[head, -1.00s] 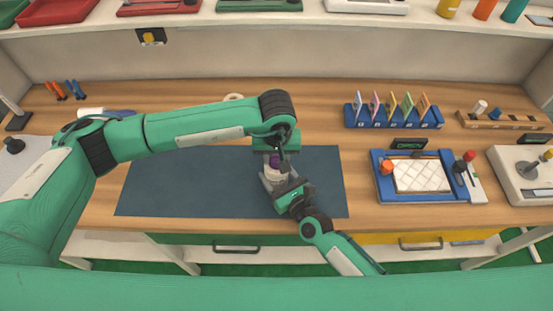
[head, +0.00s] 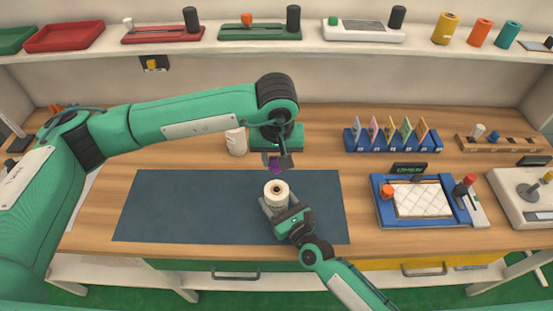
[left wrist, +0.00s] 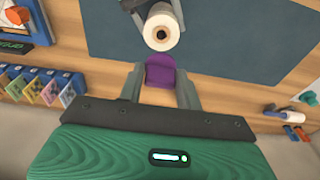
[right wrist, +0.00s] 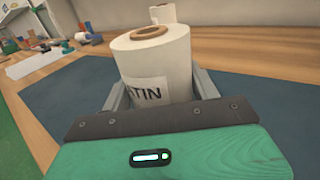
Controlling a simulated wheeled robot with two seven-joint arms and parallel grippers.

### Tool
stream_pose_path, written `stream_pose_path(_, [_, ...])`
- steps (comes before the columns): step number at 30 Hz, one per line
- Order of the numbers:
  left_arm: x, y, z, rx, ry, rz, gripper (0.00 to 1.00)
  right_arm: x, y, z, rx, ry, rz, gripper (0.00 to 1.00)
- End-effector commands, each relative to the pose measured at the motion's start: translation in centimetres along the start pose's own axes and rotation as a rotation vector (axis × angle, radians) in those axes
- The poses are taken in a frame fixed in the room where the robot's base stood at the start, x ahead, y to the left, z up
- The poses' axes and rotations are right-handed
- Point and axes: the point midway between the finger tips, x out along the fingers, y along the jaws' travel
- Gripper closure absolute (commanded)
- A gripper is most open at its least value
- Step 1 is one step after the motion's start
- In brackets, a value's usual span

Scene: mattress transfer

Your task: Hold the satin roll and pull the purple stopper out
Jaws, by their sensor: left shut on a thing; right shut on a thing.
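The satin roll (head: 277,194) is a white roll standing upright on the dark mat, its top core hole open. In the right wrist view the roll (right wrist: 155,62) carries a label reading "TIN". My right gripper (head: 279,205) is shut around its lower part. My left gripper (head: 277,160) is above and behind the roll, shut on the purple stopper (head: 275,168). In the left wrist view the stopper (left wrist: 160,72) sits between the fingers, apart from the roll (left wrist: 160,28).
Another white roll (head: 236,141) stands behind the dark mat (head: 180,205). To the right are a blue card rack (head: 393,147), a blue tray with a quilted white pad (head: 421,199) and a joystick box (head: 530,188). The mat's left half is clear.

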Motion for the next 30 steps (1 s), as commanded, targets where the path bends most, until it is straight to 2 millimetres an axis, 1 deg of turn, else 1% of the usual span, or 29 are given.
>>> stream_pose_path(8, [0.0, 0.0, 0.0, 0.000, 0.000, 0.000, 0.87, 0.0, 0.0, 0.0, 0.000, 0.000, 0.000, 0.72])
stream_pose_path(9, [0.0, 0.0, 0.0, 0.000, 0.000, 0.000, 0.87, 0.0, 0.0, 0.0, 0.000, 0.000, 0.000, 0.31])
stream_pose_path(12, [0.0, 0.0, 0.0, 0.000, 0.000, 0.000, 0.87, 0.0, 0.0, 0.0, 0.000, 0.000, 0.000, 0.14])
stream_pose_path(20, [0.1, 0.0, 0.0, 0.000, 0.000, 0.000, 0.87, 0.0, 0.0, 0.0, 0.000, 0.000, 0.000, 0.14])
stream_pose_path(23, [0.1, 0.0, 0.0, 0.000, 0.000, 0.000, 0.87, -0.5, 0.0, -0.1, 0.000, 0.001, 0.000, 0.14])
stream_pose_path(26, [0.1, 0.0, 0.0, 0.000, 0.000, 0.000, 0.87, -1.8, 0.0, -0.1, 0.000, 0.002, 0.000, 0.14])
stream_pose_path(30, [0.1, 0.0, 0.0, 0.000, 0.000, 0.000, 0.87, -4.8, 0.0, -0.2, -0.001, 0.004, 0.002, 0.14])
